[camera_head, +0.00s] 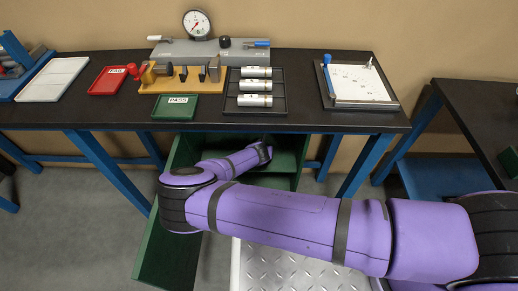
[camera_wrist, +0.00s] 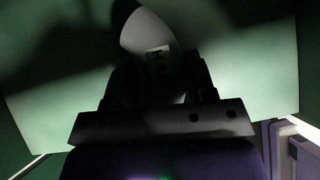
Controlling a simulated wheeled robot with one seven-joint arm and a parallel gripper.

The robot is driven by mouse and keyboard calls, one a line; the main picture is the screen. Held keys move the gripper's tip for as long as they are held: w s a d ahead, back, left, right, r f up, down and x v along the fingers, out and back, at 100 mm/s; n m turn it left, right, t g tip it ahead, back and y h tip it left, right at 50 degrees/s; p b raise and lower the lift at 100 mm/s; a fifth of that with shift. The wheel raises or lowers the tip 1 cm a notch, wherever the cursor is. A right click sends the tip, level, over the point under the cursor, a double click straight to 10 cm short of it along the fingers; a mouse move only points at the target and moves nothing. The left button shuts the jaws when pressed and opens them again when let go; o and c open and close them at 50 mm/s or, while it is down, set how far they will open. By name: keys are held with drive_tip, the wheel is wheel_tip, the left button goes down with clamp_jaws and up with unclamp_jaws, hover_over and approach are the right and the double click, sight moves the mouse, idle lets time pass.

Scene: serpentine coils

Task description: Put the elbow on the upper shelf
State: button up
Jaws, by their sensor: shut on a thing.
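In the wrist view my gripper (camera_wrist: 158,85) is shut on a pale grey, rounded piece, the elbow (camera_wrist: 148,32), which bears a dark-lettered label, partly readable. Its lower part is hidden between the dark jaws. Green surfaces surround it, partly in deep shadow; I cannot tell whether the elbow touches them. In the head view my arm reaches into the open green cabinet (camera_head: 284,183) under the workbench, near a shelf level. The elbow is hidden in that view, and which shelf my gripper is at is unclear.
The cabinet door (camera_head: 165,245) hangs open at the left. The dark workbench top (camera_head: 300,112) is above my arm, with a red tray (camera_head: 107,88), a green tray (camera_head: 175,112), a rack of white cylinders (camera_head: 283,103) and a dial gauge (camera_head: 196,24). Blue bench legs (camera_head: 112,172) stand beside the cabinet.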

drive_tip(key=o, duration=1.1)
drive_tip(key=shift+f, duration=0.1)
drive_tip(key=shift+s+a+r, duration=0.1)
drive_tip(key=shift+s+r, duration=0.1)
drive_tip(key=shift+r, duration=0.15)
drive_tip(key=v, duration=1.1)
drive_tip(key=shift+s+r, duration=0.15)
